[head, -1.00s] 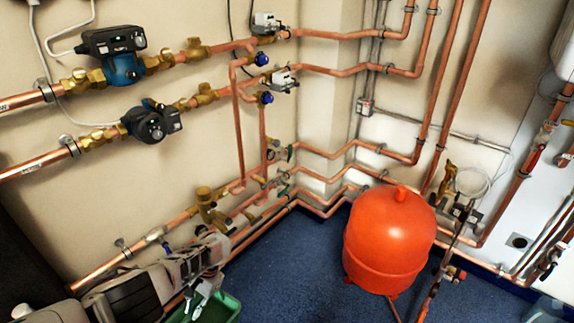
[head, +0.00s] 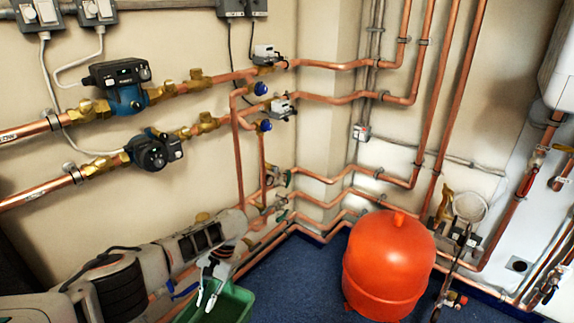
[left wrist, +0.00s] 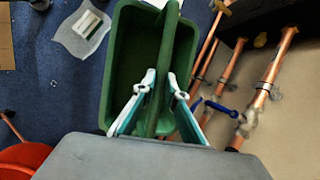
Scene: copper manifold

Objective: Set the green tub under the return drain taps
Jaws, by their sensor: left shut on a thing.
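The green tub (head: 236,305) is at the bottom of the head view, below the low copper pipes on the left wall. My left gripper (head: 208,289) is shut on its handle. In the left wrist view, the gripper (left wrist: 163,92) has one fingertip on each side of the green handle bar, and the tub (left wrist: 123,60) looks empty. A blue-lever tap (left wrist: 215,107) sits on a pipe right of the tub in that view. I cannot tell whether it is a return drain tap. My forearm hides part of the low pipes. My right gripper is not in view.
A red-orange vessel (head: 388,265) stands on the blue floor right of the tub. Open carpet (head: 295,275) lies between them. Low copper pipes (head: 300,225) run round the corner. A pale sheet with a white item (left wrist: 83,28) lies on the floor.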

